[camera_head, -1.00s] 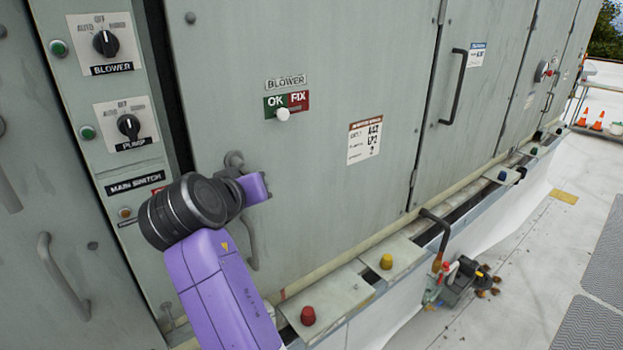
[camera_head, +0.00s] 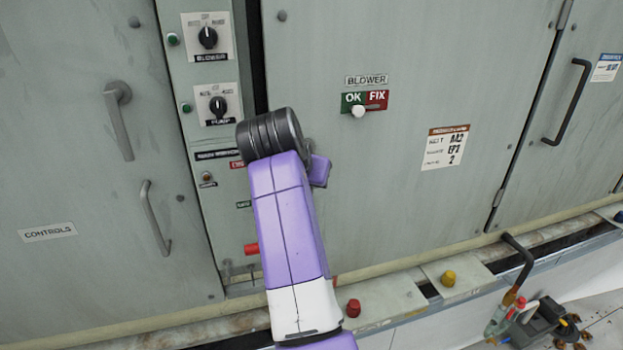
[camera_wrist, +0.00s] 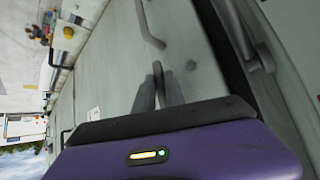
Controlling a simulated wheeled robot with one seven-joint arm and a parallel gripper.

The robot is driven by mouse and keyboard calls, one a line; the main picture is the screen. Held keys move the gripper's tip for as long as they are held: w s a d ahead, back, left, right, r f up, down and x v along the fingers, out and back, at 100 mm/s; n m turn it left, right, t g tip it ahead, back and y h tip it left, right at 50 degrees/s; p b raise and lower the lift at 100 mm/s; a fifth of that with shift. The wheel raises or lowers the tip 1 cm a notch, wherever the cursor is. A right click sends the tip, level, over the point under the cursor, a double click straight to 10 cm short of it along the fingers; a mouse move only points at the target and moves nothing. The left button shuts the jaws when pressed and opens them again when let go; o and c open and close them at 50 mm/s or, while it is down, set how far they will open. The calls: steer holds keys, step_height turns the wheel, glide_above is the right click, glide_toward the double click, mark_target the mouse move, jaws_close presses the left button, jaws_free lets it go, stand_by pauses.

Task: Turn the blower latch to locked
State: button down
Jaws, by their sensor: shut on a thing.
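The blower door (camera_head: 400,180) is grey-green, with a BLOWER label (camera_head: 366,80) above a green OK and red FIX plate (camera_head: 377,100). A white knob (camera_head: 358,111) sits at the plate's lower edge. The latch's round grey base (camera_head: 308,143) just shows at the door's left edge, behind my arm. My gripper (camera_head: 318,172) is at the latch, with its fingers mostly hidden in the head view. In the wrist view my gripper (camera_wrist: 158,92) has its fingers closed around a thin dark latch lever (camera_wrist: 162,67). The lever's exact angle and lock marks cannot be made out.
The controls door (camera_head: 70,150) is further left. Below is a ledge with red (camera_head: 353,308) and yellow (camera_head: 448,278) caps and a bent pipe (camera_head: 522,258).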

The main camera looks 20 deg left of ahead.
steer(key=shift+a, duration=0.1)
steer(key=c, duration=1.7)
jaws_free()
steer(key=b+v, duration=0.2)
steer(key=v, duration=0.5)
steer(key=shift+s+r, duration=0.2)
steer(key=shift+s, duration=0.1)
